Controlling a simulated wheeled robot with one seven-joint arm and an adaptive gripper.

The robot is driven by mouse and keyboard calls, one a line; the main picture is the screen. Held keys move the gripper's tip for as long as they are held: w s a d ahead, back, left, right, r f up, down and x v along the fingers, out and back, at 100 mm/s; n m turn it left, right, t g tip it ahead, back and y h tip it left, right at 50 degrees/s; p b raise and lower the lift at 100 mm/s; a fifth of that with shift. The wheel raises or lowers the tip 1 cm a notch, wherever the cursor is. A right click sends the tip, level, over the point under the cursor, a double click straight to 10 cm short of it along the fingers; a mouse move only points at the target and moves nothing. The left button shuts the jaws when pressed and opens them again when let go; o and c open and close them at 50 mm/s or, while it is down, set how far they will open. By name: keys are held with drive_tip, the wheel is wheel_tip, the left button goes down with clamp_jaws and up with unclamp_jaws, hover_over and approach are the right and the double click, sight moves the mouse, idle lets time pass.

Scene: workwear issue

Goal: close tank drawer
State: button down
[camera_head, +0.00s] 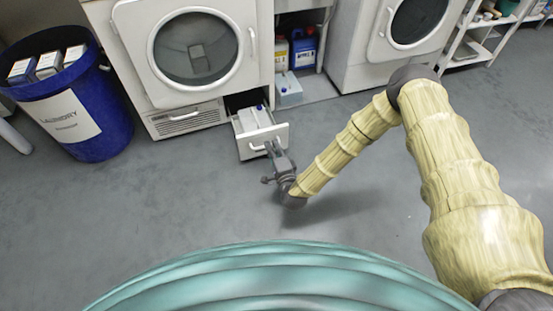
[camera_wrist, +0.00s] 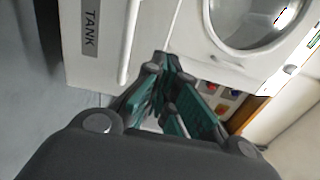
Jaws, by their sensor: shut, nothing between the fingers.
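The tank drawer (camera_head: 254,143) is pulled out below the left white machine, low over the floor. Its white front, with a grey TANK label (camera_wrist: 90,28) and a pale bar handle (camera_wrist: 129,42), shows in the wrist view. A pale container (camera_head: 251,117) sits inside the drawer. My gripper (camera_head: 272,147) is at the drawer front, close to the handle. In the wrist view my gripper (camera_wrist: 166,62) is shut with nothing between its teal-padded fingers, and its tips are beside the handle. Whether the tips touch the front cannot be told.
The left machine (camera_head: 140,60) has a round door, shut, above the drawer. A blue laundry bin (camera_head: 105,140) stands to the left. Blue and yellow jugs (camera_head: 304,48) stand in the gap at right, before another machine (camera_head: 350,50). The grey floor around the drawer is clear.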

sight(267, 132)
drive_tip(key=b+x, duration=0.1)
drive_tip(key=x, duration=0.2)
drive_tip(key=shift+w+f+b, duration=0.15)
drive_tip(key=shift+w+b, duration=0.1)
drive_tip(key=shift+b, duration=0.05)
drive_tip(key=shift+w+a, duration=0.2)
drive_tip(key=shift+w, duration=0.4)
